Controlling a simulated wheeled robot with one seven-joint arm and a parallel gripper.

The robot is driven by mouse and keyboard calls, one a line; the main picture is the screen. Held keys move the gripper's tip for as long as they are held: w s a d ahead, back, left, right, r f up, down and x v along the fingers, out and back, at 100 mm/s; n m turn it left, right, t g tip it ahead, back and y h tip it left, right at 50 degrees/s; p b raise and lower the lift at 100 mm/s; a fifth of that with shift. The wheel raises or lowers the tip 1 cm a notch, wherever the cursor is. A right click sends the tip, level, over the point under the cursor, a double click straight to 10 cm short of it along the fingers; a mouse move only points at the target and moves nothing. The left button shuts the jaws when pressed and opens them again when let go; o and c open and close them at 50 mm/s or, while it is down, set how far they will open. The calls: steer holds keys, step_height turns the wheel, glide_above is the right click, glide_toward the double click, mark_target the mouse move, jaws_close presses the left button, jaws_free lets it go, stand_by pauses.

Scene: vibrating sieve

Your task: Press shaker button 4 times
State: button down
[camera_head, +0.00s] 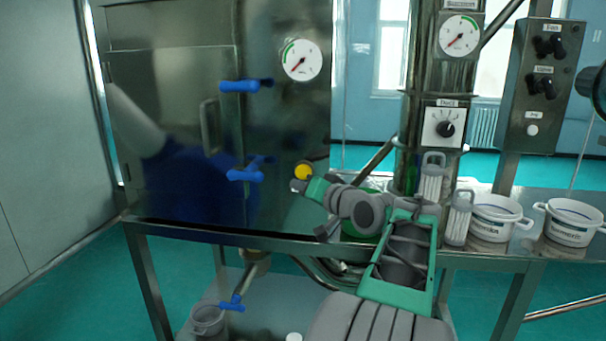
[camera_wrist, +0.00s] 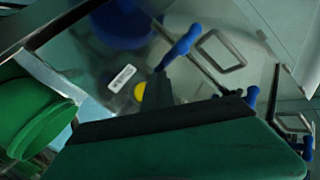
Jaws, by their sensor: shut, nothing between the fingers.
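A round yellow button (camera_head: 303,171) is on the front of the steel cabinet (camera_head: 180,60), low and near its right edge. The button also shows in the wrist view (camera_wrist: 139,91), partly covered by the dark fingertips, with a white label (camera_wrist: 122,78) beside it that is too blurred to read. My gripper (camera_head: 298,185) is shut and empty. Its tip is at the button's lower edge in the head view, and I cannot tell whether it touches the button. In the wrist view the tip of my gripper (camera_wrist: 161,88) is just right of the button.
Blue-handled levers (camera_head: 240,86) stick out from the cabinet left of the button. A dial gauge (camera_head: 301,60) is above it. A control box (camera_head: 537,85) with knobs and a white button is at the right. White tubs (camera_head: 495,217) stand on the bench at right.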

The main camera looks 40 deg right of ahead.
mark_target(303, 172)
step_height(303, 172, up, 6)
steer(key=d+p, duration=0.2)
steer(key=p, duration=0.7)
steer(key=s+a+f+m+p, duration=0.2)
steer(key=a+f+m+p, duration=0.3)
steer(key=m, duration=1.3)
steer(key=shift+s+f+m+t+p, duration=0.2)
steer(key=shift+f+m+t+p, duration=0.2)
steer(key=shift+f+p, duration=0.15)
steer(key=w+d, duration=0.5)
steer(key=d, duration=0.2)
steer(key=shift+w, duration=0.2)
